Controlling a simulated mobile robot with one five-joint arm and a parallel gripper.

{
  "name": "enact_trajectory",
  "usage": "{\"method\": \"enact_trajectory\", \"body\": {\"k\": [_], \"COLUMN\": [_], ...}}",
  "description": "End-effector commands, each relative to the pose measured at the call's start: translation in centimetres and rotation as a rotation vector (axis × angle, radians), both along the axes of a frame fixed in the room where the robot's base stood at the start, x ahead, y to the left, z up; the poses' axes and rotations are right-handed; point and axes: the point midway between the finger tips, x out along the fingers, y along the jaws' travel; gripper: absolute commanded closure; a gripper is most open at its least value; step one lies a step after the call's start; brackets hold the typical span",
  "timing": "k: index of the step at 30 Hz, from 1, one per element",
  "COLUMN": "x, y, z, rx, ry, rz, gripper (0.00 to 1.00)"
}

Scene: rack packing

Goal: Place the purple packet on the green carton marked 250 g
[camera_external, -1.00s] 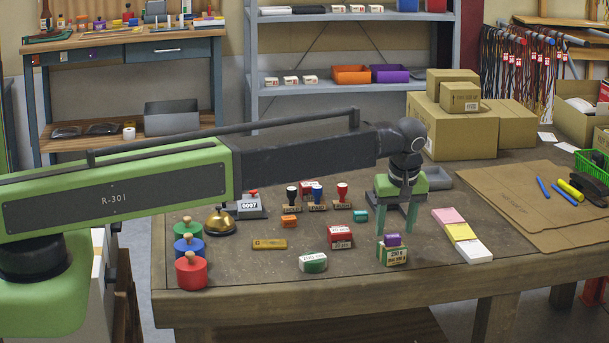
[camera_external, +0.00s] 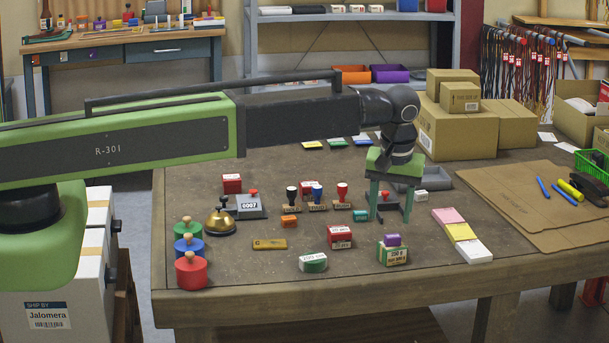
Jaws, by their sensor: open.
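The purple packet (camera_external: 392,240) rests on top of the green carton marked 250 g (camera_external: 393,256), near the front of the table. The carton has a cream label on its front. My gripper (camera_external: 391,217) is above and behind them in the picture, pointing down. Its two green fingers are apart and empty, and it is clear of the packet.
A red carton (camera_external: 340,236) and a green-and-white carton (camera_external: 313,262) stand to the left. Cardboard boxes (camera_external: 458,130) stand behind.

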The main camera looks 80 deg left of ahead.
Motion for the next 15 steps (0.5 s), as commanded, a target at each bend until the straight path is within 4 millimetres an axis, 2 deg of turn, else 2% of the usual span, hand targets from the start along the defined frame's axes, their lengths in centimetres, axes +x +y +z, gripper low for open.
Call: {"method": "enact_trajectory", "body": {"k": [1,3,6,10,12,15], "x": [-3.8,-7.4,-12.1,-16.3,-17.4,-17.8], "y": [-3.8,-8.2,-13.3,-17.4,-18.5,-19.1], "z": [-0.1,-0.3,-0.5,-0.6,-0.5,-0.5], "rx": [-0.029,-0.073,-0.127,-0.171,-0.183,-0.191], "ry": [0.031,0.070,0.112,0.135,0.142,0.144], "rz": [-0.164,-0.412,-0.735,-1.033,-1.122,-1.173], "gripper": [0.48,0.48,0.48,0.48,0.48,0.48]}}
